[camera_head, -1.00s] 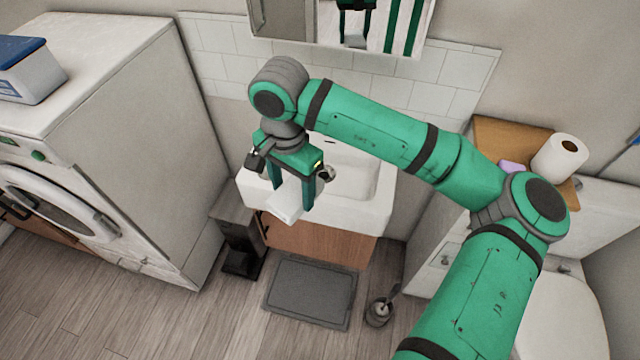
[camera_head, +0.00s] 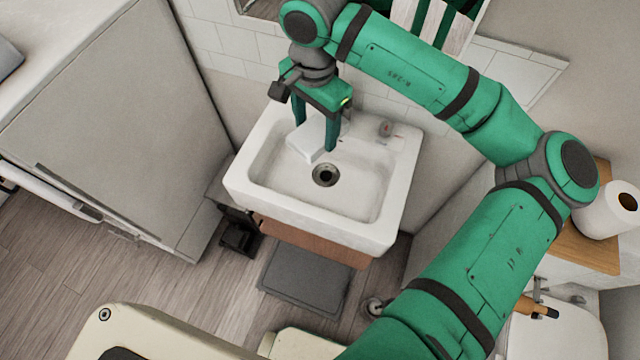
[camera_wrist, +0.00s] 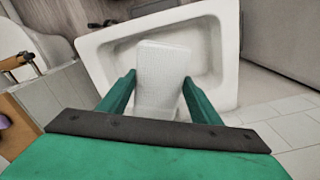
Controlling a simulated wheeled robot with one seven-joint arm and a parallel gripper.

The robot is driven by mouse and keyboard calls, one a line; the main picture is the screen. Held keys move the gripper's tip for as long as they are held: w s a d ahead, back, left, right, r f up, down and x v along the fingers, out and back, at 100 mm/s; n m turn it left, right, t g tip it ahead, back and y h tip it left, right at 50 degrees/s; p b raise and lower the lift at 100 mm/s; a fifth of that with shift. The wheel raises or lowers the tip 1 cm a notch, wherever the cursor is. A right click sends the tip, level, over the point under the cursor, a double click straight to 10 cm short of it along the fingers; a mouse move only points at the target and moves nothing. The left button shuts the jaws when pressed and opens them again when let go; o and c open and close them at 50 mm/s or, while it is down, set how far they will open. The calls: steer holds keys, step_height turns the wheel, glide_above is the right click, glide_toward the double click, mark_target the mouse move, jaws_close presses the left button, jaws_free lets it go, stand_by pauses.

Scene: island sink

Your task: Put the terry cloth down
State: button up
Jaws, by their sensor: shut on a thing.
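The terry cloth (camera_head: 309,140) is a small white folded block. My gripper (camera_head: 316,140) is shut on it and holds it over the back left part of the white sink (camera_head: 385,213). In the wrist view the cloth (camera_wrist: 162,68) sticks out from between the two green fingers, with the sink basin (camera_wrist: 205,62) behind it. The cloth looks clear of the basin floor, but its exact height is hard to tell.
The drain (camera_head: 325,175) lies in the open basin. A small reddish item (camera_head: 385,129) sits on the sink's back ledge. A paper roll (camera_head: 612,208) stands on a wooden shelf (camera_head: 585,245) at the right.

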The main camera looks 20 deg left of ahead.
step_height(320, 180, down, 28)
steer(key=shift+r, duration=0.2)
stand_by(0.4)
steer(key=shift+f, duration=0.1)
steer(key=o, duration=1.1)
